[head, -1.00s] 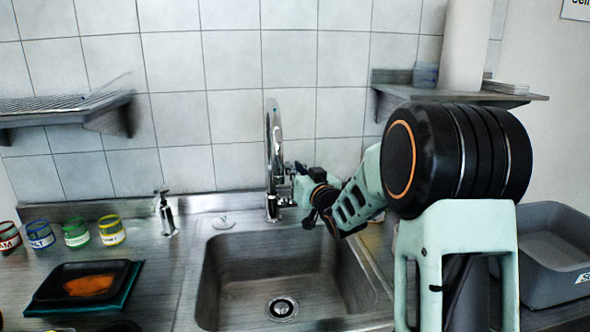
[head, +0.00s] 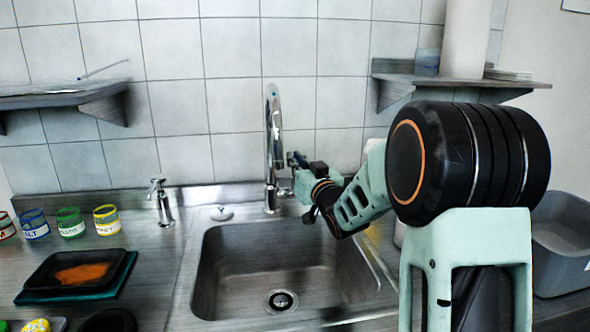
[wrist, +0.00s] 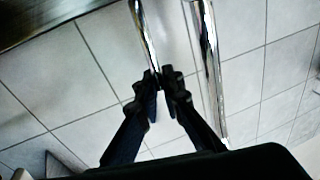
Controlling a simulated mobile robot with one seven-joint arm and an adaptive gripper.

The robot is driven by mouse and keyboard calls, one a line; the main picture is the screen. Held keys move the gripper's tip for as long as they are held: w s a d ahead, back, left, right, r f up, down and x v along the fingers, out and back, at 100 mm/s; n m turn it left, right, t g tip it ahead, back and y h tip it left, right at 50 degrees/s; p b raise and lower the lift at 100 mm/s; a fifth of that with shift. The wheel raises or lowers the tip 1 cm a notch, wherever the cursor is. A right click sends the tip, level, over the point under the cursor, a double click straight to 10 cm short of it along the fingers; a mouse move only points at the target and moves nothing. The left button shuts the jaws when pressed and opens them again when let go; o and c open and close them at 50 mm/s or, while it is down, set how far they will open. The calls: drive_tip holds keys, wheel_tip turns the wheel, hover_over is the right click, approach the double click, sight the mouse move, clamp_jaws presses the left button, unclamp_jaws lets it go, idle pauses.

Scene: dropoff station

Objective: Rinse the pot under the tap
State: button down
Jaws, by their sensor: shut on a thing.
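The chrome tap (head: 271,140) stands upright behind the steel sink (head: 209,285). No stream of water shows from it. My gripper (head: 291,172) is at the right side of the tap, near the base of its spout. In the wrist view, its dark fingers (wrist: 159,82) are closed on the end of a thin chrome bar (wrist: 145,35), which looks like the tap lever. A second chrome tube (wrist: 210,75), apart from the fingers, looks like the spout. The sink basin is empty, with the drain (head: 281,300) showing. I cannot make out a pot for certain.
A soap dispenser (head: 161,202) and several labelled jars (head: 72,223) stand left of the sink. A black tray (head: 60,272) with orange food lies before them. A round black thing (head: 110,322) is cut off at the bottom edge. A grey bin (head: 562,245) stands at right.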

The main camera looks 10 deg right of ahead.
drive_tip(key=shift+s+b, duration=0.2)
drive_tip(key=shift+b, duration=0.15)
drive_tip(key=c, duration=2.1)
unclamp_jaws()
drive_tip(key=v, duration=1.2)
drive_tip(key=shift+f, duration=0.3)
